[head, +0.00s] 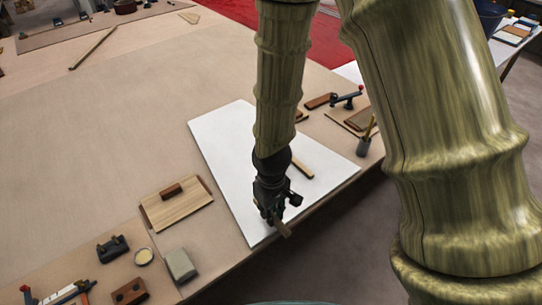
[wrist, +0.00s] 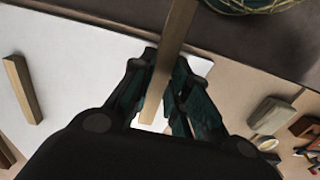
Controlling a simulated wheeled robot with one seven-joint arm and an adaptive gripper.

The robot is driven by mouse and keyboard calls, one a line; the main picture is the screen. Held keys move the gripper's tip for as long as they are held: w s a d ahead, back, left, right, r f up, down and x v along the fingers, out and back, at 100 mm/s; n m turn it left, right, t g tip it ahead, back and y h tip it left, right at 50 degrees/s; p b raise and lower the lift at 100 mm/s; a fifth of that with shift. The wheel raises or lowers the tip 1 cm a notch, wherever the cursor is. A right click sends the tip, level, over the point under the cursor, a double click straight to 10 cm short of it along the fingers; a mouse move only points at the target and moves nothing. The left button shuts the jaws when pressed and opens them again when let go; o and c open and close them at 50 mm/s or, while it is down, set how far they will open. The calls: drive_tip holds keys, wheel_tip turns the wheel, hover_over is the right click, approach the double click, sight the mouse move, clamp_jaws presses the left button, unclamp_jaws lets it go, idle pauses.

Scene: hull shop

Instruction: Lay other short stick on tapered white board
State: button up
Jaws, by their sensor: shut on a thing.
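The tapered white board (head: 222,140) lies on the large table, running toward its right edge. My gripper (head: 275,212) is over the board's near end, pointing down, and is shut on a short wooden stick (head: 284,229). In the wrist view the held stick (wrist: 180,30) passes between the fingers (wrist: 163,78), and the board (wrist: 70,45) is below. I cannot tell whether the held stick touches the board. Another short stick (head: 303,169) lies on the board, apart from my gripper; it also shows in the wrist view (wrist: 22,90). My arm hides part of the board.
Left of the board lies a wooden panel with a dark block (head: 171,191). A grey block (head: 180,265), a small round tin (head: 144,257) and tools sit at the near left. A pencil cup (head: 364,146) and a clamp (head: 347,98) stand at the right. The table's middle is clear.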

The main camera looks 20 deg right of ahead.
drive_tip(key=w, duration=0.1)
drive_tip(key=w+p, duration=0.1)
drive_tip(key=w+d, duration=0.1)
drive_tip(key=shift+w+r, duration=0.35)
drive_tip(key=w+d+p, duration=0.1)
drive_tip(key=w, duration=0.3)
drive_tip(key=w+d+f+p, duration=0.1)
drive_tip(key=w, duration=0.3)
drive_tip(key=w+d+f+p, duration=0.1)
drive_tip(key=w, duration=0.3)
drive_tip(key=shift+s+f+p, duration=0.15)
drive_tip(key=shift+f+p, duration=0.1)
drive_tip(key=shift+p, duration=0.2)
drive_tip(key=shift+f+p, duration=0.55)
drive_tip(key=shift+f, duration=0.9)
drive_tip(key=shift+f, duration=0.1)
drive_tip(key=o, duration=0.8)
drive_tip(key=shift+o, duration=0.2)
